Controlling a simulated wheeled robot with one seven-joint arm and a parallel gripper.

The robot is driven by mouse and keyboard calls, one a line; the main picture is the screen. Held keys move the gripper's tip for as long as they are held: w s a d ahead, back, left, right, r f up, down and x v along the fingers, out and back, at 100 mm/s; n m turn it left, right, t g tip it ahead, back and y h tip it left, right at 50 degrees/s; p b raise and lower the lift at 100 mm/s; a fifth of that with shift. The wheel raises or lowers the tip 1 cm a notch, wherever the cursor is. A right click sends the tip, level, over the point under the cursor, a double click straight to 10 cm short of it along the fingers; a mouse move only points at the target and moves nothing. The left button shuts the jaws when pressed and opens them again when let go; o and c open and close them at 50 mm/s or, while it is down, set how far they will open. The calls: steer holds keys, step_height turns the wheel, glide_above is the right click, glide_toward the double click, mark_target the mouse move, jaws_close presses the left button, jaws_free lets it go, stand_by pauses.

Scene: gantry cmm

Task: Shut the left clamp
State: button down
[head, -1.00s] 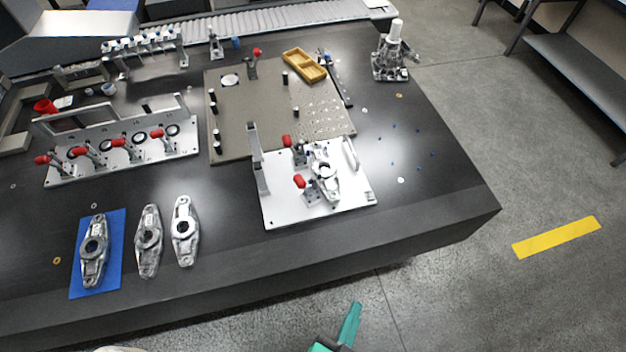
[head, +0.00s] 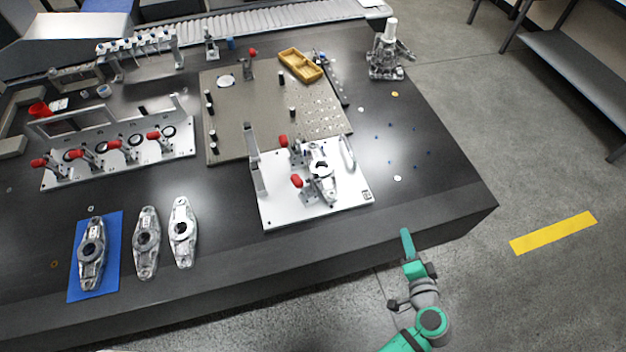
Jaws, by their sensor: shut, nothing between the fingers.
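A white fixture plate (head: 272,213) lies near the front right edge of the dark table. It bears a grey metal part (head: 322,169) with a round hole. Two toggle clamps with red-tipped handles stand beside this part on its left side: one farther back (head: 284,141) and one nearer the front edge (head: 297,181). Whether each clamp is open or shut is too small to tell. My gripper (head: 405,234) has teal fingers, shut together and empty. It is in front of the table's front edge, to the right of and nearer than the plate, apart from both clamps.
A long plate (head: 120,165) with several red-handled clamps stands at the left. Loose metal parts (head: 146,243) lie at the front left, one on a blue mat (head: 107,283). An upright post (head: 254,165) rises at the white plate's left edge. The table's front right corner is clear.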

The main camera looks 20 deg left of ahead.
mark_target(302, 186)
steer(key=w+a+r+n+g+y, duration=0.1)
steer(key=a+r+n+g+y, duration=0.2)
steer(key=a+r+y, duration=0.45)
steer(key=w+a+r+n+g+y, duration=0.25)
steer(key=a+r, duration=0.25)
steer(key=a, duration=0.5)
steer(key=a+f, duration=0.1)
steer(key=a, duration=1.1)
steer(key=shift+w+f+n+y, duration=0.3)
steer(key=shift+f+n+y, duration=0.05)
steer(key=shift+n+y, duration=0.1)
